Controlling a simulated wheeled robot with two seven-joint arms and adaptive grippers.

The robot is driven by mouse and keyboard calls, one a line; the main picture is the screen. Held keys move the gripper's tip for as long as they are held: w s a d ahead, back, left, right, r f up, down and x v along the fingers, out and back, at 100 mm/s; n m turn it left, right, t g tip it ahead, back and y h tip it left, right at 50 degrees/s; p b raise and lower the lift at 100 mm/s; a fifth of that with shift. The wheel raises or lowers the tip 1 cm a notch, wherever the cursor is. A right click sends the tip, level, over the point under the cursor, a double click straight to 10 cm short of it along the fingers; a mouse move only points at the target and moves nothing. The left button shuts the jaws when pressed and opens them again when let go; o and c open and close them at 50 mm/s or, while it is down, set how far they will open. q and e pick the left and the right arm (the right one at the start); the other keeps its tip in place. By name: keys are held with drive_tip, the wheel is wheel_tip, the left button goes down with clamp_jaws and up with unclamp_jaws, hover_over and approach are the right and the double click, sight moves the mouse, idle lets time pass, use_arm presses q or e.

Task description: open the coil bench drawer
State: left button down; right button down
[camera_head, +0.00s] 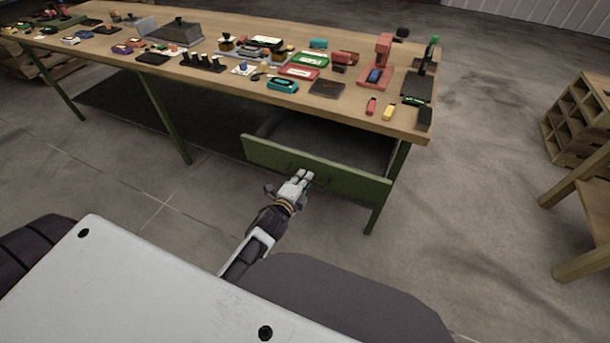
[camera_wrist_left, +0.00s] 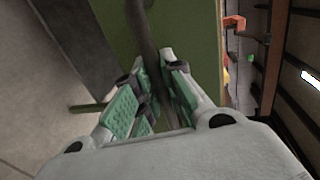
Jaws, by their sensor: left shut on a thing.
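The coil bench drawer (camera_head: 350,182) has a green front and hangs under the right end of the wooden bench (camera_head: 330,101). It stands pulled out, with its grey inside showing behind the front. My left gripper (camera_head: 303,177) is at the middle of the drawer front. In the left wrist view my left gripper (camera_wrist_left: 158,95) has its green-padded fingers closed around the dark bar handle (camera_wrist_left: 143,30), beside the green front (camera_wrist_left: 198,40). The fingers hide part of the handle. My right gripper is not in view.
The bench top carries many small tools and parts, including a red press (camera_head: 380,62) and a dark grey box (camera_head: 175,30). A wooden pigeonhole rack (camera_head: 578,125) and a wooden stool (camera_head: 585,205) stand at the right. The floor before the drawer is clear.

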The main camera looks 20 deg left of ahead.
use_arm(q)
drive_tip(key=shift+s, duration=0.2)
drive_tip(key=c, duration=1.5)
unclamp_jaws()
drive_tip(key=shift+w, duration=0.1)
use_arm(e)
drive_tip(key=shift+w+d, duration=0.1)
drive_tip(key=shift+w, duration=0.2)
use_arm(q)
drive_tip(key=shift+v, duration=6)
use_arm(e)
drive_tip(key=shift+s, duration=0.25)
use_arm(q)
drive_tip(key=shift+f, duration=0.1)
